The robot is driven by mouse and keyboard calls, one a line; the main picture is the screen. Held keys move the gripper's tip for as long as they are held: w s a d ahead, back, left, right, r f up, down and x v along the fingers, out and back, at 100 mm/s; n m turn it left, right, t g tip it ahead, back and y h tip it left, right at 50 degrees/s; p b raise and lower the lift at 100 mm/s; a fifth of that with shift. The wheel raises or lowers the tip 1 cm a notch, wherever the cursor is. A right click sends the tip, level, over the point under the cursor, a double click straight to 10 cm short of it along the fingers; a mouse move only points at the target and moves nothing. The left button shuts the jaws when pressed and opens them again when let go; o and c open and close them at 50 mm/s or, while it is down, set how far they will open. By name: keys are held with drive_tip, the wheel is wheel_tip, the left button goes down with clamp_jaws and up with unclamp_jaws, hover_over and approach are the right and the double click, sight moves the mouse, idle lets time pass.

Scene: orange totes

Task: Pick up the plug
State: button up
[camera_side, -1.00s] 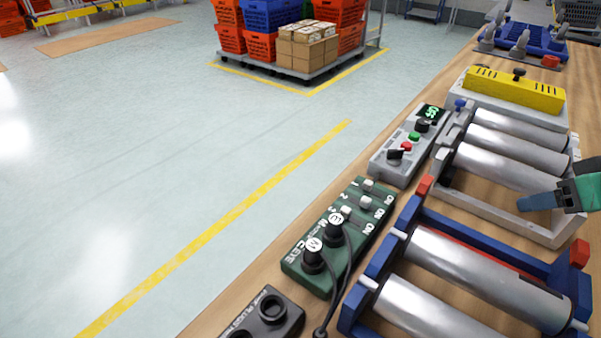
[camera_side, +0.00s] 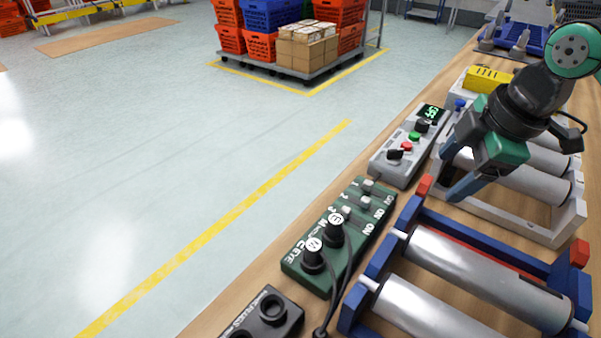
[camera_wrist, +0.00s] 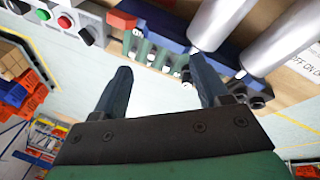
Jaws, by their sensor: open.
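Two black round plugs with white-marked tops, an upper one (camera_side: 334,228) and a lower one (camera_side: 312,260), stand upright in the near end of a green switch box (camera_side: 300,272). Dark cables run from them down toward the front of the bench. My gripper (camera_side: 449,174) is open with nothing between its fingers. It hangs over the roller frames, up and to the right of the plugs and apart from them. In the wrist view the gripper's fingers (camera_wrist: 160,68) spread below the green box (camera_wrist: 148,52). The plugs are too small to make out clearly there.
A grey control box (camera_side: 396,165) with knobs and a lit display stands beyond the green box. A blue roller frame (camera_side: 376,268) stands close on its right. A black socket block (camera_side: 268,316) lies at the front. Open floor lies left of the wooden bench.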

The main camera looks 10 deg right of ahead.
drive_tip(key=w+a+f+n+g, duration=0.1)
drive_tip(key=a+n+g, duration=0.1)
drive_tip(key=a+n, duration=0.6)
drive_tip(key=n+g+h, duration=0.1)
drive_tip(key=n+g, duration=0.1)
drive_tip(key=n, duration=0.8)
hover_over(314, 245)
wheel_tip(314, 245, down, 4)
drive_tip(key=shift+w+d+f, duration=0.1)
drive_tip(key=shift+d, duration=0.05)
drive_tip(key=shift+a+f, duration=0.2)
drive_tip(key=shift+f, duration=0.1)
drive_tip(key=shift+f+n, duration=0.3)
drive_tip(key=shift+f, duration=2.4)
clamp_jaws()
